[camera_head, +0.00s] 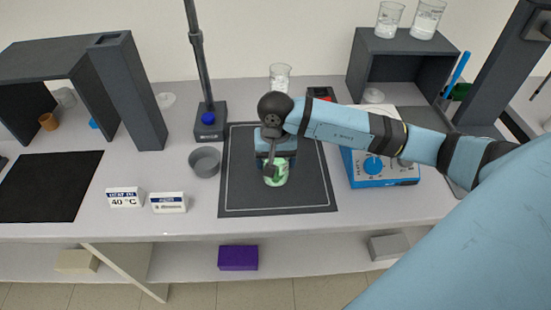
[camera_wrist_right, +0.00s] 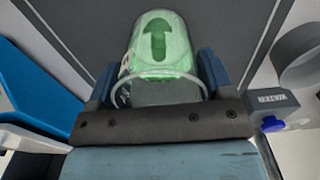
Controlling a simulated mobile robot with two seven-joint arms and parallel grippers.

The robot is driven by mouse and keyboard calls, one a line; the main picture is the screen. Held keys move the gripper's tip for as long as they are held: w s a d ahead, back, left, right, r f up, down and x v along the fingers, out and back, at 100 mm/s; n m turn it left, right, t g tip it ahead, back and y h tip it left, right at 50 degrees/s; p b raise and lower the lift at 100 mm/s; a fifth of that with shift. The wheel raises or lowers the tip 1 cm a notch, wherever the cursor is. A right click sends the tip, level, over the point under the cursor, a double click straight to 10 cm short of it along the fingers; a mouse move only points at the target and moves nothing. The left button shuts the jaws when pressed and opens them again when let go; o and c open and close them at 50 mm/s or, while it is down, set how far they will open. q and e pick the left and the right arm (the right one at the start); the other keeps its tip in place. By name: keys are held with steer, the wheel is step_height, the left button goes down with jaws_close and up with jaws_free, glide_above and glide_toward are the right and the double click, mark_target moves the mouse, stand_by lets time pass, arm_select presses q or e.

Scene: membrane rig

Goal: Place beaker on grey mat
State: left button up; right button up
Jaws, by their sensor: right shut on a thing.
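A clear beaker with green contents (camera_head: 279,175) is in my right gripper (camera_head: 273,164), above or on the grey mat (camera_head: 238,190), a dark panel with a thin pale border line. I cannot tell whether the beaker's base touches the mat. In the right wrist view the beaker (camera_wrist_right: 160,45) stands between the two blue fingers of my right gripper (camera_wrist_right: 157,80), which are shut on it. A dark arrow shows through its green contents. The gripper and forearm hide part of the beaker and mat in the head view. My left gripper is not in view.
A grey bowl (camera_head: 205,162) and a stand with a tall post (camera_head: 210,125) are left of the mat. A blue hotplate (camera_head: 385,172) is on the right. Another beaker (camera_head: 280,76) stands behind. A black mat (camera_head: 48,185) is at far left.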

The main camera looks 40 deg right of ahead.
steer(key=shift+f, duration=0.15)
steer(key=o, duration=1.1)
steer(key=shift+c, duration=0.2)
steer(key=shift+r, duration=0.4)
step_height(320, 180, up, 12)
steer(key=b, duration=0.1)
steer(key=shift+f, duration=0.2)
